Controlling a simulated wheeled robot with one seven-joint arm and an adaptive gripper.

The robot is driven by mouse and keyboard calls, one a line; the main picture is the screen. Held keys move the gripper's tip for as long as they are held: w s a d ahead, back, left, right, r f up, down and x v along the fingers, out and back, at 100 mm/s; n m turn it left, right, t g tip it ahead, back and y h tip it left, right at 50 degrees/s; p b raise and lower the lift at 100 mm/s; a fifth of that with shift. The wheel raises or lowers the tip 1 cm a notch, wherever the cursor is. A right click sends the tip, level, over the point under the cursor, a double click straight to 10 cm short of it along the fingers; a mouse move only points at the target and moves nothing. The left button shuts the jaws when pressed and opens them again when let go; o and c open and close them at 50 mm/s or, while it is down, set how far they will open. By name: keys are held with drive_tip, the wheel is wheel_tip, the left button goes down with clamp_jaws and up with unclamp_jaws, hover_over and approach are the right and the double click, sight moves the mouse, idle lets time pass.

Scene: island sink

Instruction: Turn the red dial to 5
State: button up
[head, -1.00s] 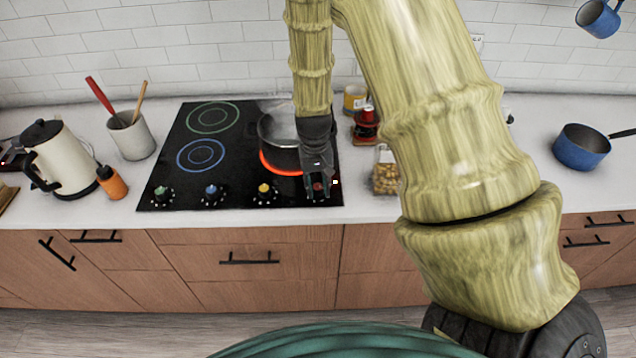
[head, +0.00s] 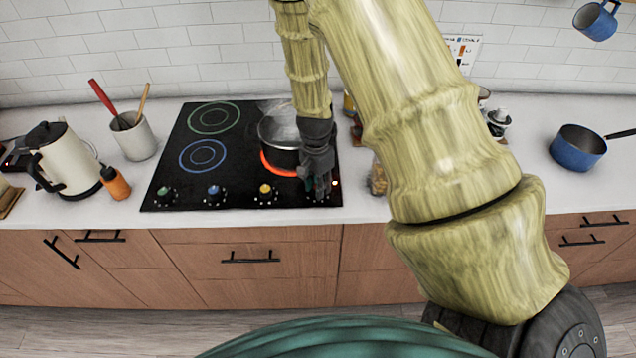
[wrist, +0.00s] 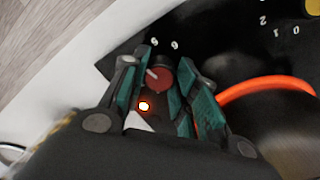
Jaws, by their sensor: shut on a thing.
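The red dial (wrist: 158,78) is at the right end of the row of knobs on the black cooktop (head: 177,185). In the wrist view it sits between the teal-padded fingers of my gripper (wrist: 165,82), which is shut on it. A pale pointer mark shows on the dial's face. A couple of white digits show just beyond it, tilted and hard to read. The rest of its scale is hidden. In the head view my gripper (head: 319,188) points down at the cooktop's front right corner and hides the dial.
A pot (head: 280,128) stands on the glowing red burner (head: 275,166), close behind my gripper. Yellow (head: 265,191), blue (head: 214,193) and green (head: 165,194) knobs lie to the left. A small orange light glows beside the dial. A jar (head: 378,178) stands to the right, partly behind my arm.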

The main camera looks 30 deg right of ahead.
drive_tip(key=m+p, duration=0.1)
drive_tip(key=m, duration=0.2)
drive_tip(key=shift+d+r+m, duration=0.1)
drive_tip(key=shift+r+m, duration=0.05)
drive_tip(key=shift+m, duration=0.25)
drive_tip(key=shift+m+p, duration=0.55)
drive_tip(key=shift+m, duration=1.15)
drive_tip(key=o, duration=1)
wheel_tip(320, 180, up, 12)
drive_tip(key=shift+w+d+f, duration=0.1)
drive_tip(key=shift+w, duration=0.05)
